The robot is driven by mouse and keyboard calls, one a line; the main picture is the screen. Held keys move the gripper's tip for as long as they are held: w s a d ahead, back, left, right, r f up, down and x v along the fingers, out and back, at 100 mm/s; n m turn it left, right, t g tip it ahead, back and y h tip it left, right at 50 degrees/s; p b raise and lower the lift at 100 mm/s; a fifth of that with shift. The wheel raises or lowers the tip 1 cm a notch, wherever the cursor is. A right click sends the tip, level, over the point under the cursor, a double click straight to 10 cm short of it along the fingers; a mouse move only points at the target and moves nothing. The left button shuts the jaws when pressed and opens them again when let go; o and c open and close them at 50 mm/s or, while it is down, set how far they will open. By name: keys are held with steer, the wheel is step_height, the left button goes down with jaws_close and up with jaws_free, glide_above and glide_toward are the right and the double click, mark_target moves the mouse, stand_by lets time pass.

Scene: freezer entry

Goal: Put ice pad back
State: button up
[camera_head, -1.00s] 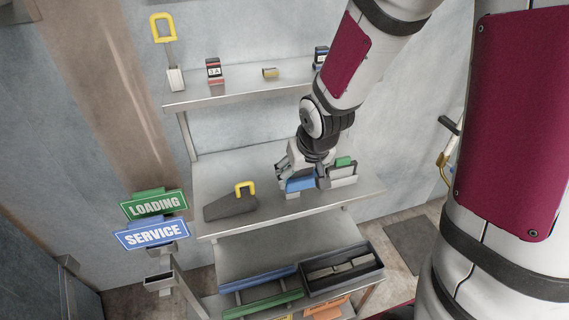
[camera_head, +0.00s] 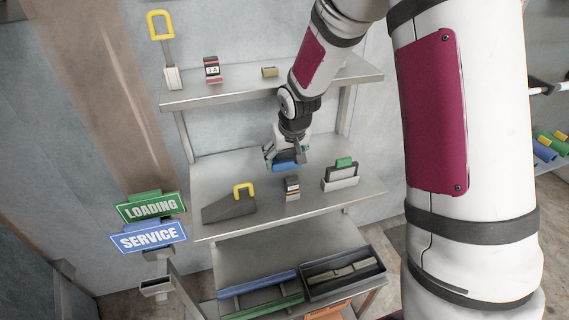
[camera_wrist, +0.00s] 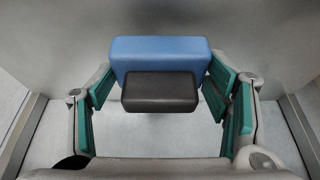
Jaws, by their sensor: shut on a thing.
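A blue block (camera_wrist: 160,57), which I take to be the ice pad, is held between the fingers of my gripper (camera_wrist: 165,95). A dark grey block (camera_wrist: 160,92) sits against its near face, like a grip. In the head view my gripper (camera_head: 284,156) holds the blue block (camera_head: 286,165) over the back of the middle shelf (camera_head: 265,218). I cannot tell whether the block touches the shelf.
On the middle shelf stand a dark wedge with a yellow handle (camera_head: 229,208), a small dark box (camera_head: 292,188) and a white holder (camera_head: 341,184) with a green-topped card. The upper shelf (camera_head: 230,98) overhangs. A dark tray (camera_head: 343,275) and blue and green bars lie below.

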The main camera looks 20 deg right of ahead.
mark_target(286, 159)
steer(key=shift+s+b+x, duration=0.25)
steer(key=shift+b+x, duration=0.05)
steer(key=shift+x, duration=1.05)
steer(key=shift+f, duration=0.2)
steer(key=o, duration=1.1)
steer(key=shift+s, duration=0.1)
steer(key=p+v, duration=0.3)
steer(key=v, duration=1)
steer(key=s+d+r+g+h, duration=0.1)
steer(key=s+r, duration=0.4)
steer(key=s, duration=0.3)
steer(key=s+d+r+g, duration=0.1)
steer(key=s+r, duration=0.5)
steer(key=s, duration=0.3)
steer(key=s+a+r+g+y, duration=0.1)
steer(key=s, duration=1.8)
steer(key=shift+a+r, duration=0.25)
steer(key=shift+a, duration=0.15)
